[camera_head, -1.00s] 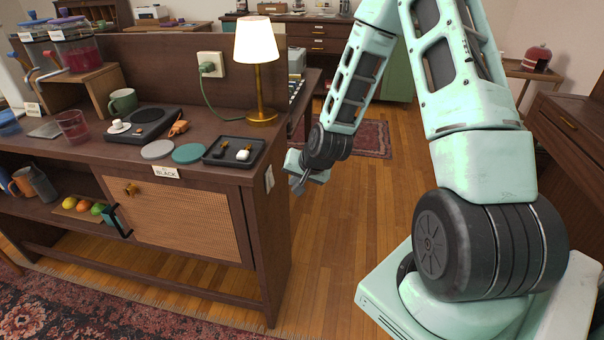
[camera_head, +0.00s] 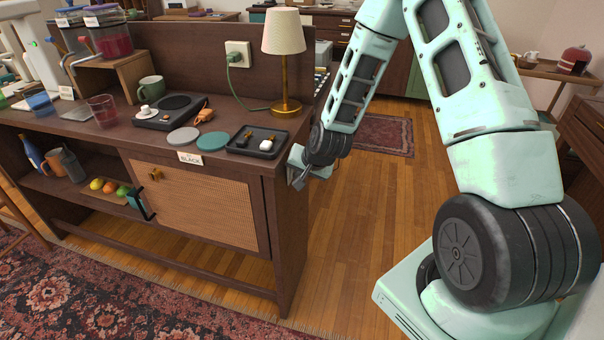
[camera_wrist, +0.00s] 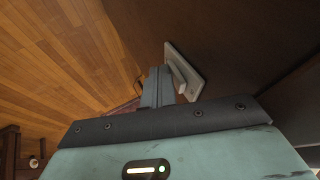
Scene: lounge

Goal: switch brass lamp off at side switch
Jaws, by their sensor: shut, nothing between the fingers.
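The brass lamp (camera_head: 284,60) stands at the right end of the dark wood sideboard; its cream shade looks unlit. The side switch (camera_wrist: 184,72) is a pale plate with a raised rocker on the sideboard's end panel, seen in the wrist view. My gripper (camera_wrist: 158,72) is shut and empty, its fingertips right beside the rocker; they seem to touch it, though the exact contact is hard to tell. In the head view my gripper (camera_head: 298,182) is at the sideboard's right end and hides the switch.
A black tray (camera_head: 236,151) with small items sits near the sideboard's right front edge. A wall socket plate (camera_head: 238,54) with a green plug and cord is behind it. The wood floor (camera_head: 375,215) right of the sideboard is clear.

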